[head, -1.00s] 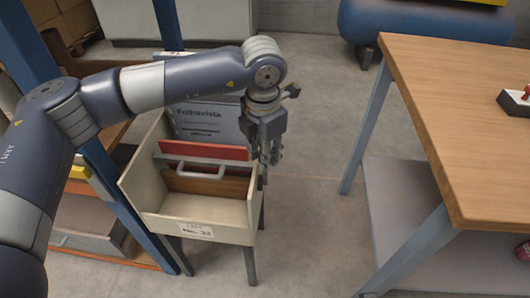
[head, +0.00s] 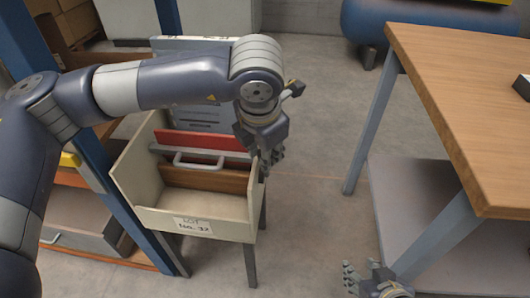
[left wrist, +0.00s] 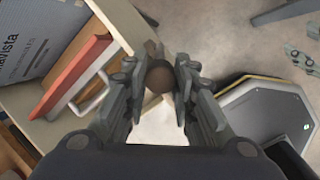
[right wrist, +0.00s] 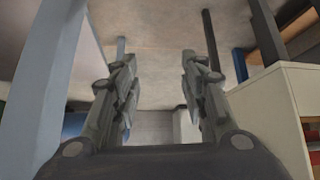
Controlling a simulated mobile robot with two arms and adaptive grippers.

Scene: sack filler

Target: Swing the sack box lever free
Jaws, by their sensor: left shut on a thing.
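The sack box (head: 150,218) is a cream open-topped box on legs, with a label on its front. Inside are a red board (head: 205,140) and a brown board with a grey handle (head: 198,162). My left gripper (head: 268,160) is at the box's right side. In the left wrist view its fingers are shut on a round brown knob (left wrist: 160,76), which I take to be the lever's end. The rest of the lever is hidden. My right gripper (head: 372,281) is low at the bottom of the head view, apart from the box; its fingers (right wrist: 157,85) stand apart, empty.
A wooden-topped table (head: 470,95) with a grey lower shelf (head: 405,205) stands on the right. A blue rack post (head: 100,165) is close on the box's left. Grey floor (head: 315,130) is clear between box and table. A blue tank (head: 385,20) is behind.

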